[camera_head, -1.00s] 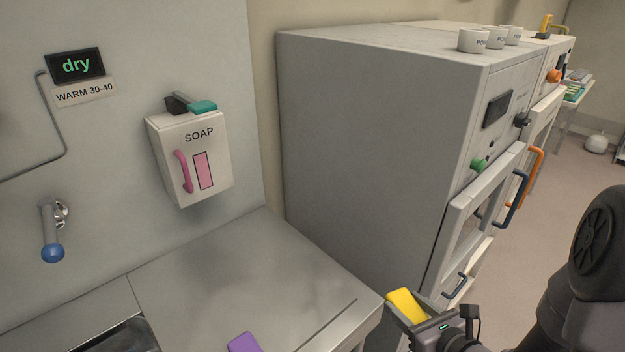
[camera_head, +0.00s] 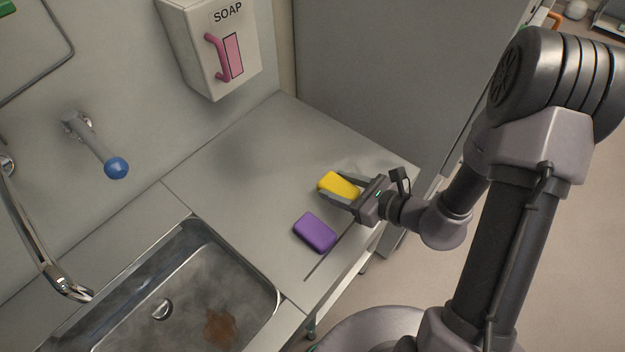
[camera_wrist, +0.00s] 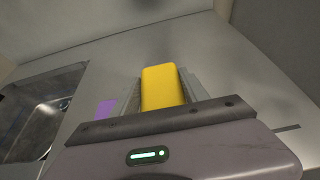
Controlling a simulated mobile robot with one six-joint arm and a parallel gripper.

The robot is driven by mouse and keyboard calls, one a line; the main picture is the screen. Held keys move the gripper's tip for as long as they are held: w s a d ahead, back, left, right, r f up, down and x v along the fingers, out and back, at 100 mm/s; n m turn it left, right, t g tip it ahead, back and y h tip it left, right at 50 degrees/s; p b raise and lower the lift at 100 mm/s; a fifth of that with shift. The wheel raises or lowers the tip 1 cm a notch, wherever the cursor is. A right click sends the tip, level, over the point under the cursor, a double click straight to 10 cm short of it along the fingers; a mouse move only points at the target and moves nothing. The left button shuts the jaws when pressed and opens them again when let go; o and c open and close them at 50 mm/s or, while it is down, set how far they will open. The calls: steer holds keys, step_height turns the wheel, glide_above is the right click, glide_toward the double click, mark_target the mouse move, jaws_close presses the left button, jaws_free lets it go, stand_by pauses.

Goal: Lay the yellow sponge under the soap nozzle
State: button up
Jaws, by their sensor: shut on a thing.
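The yellow sponge (camera_head: 336,185) is between the fingers of my gripper (camera_head: 341,188), which is shut on it. It is over the steel counter, right of the soap box; whether it touches the counter I cannot tell. In the wrist view the sponge (camera_wrist: 162,88) sticks out past my fingers (camera_wrist: 160,92). The white soap dispenser (camera_head: 198,58) hangs on the wall at the upper left, with a pink lever and a pink window. Its nozzle cannot be made out from this angle.
A purple sponge (camera_head: 315,232) lies on the counter (camera_head: 240,165) near my gripper. A sink (camera_head: 185,225) with a brown stain is at lower left. A blue-knobbed tap (camera_head: 116,168) juts from the wall. A grey cabinet (camera_head: 400,70) bounds the counter's right. Counter below the dispenser is clear.

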mark_target(331, 170)
steer(key=w+a, duration=0.1)
steer(key=w, duration=0.1)
steer(key=w+a, duration=0.1)
steer(key=w, duration=0.1)
steer(key=w+a, duration=0.2)
steer(key=shift+f+b, duration=0.35)
steer(key=f, duration=0.1)
steer(key=f+b, duration=0.2)
steer(key=f, duration=0.1)
steer(key=shift+w+a, duration=0.2)
steer(key=shift+w, duration=0.1)
steer(key=shift+r, duration=0.3)
steer(key=shift+f, duration=0.15)
steer(key=o, duration=1.5)
steer(key=shift+c, duration=0.2)
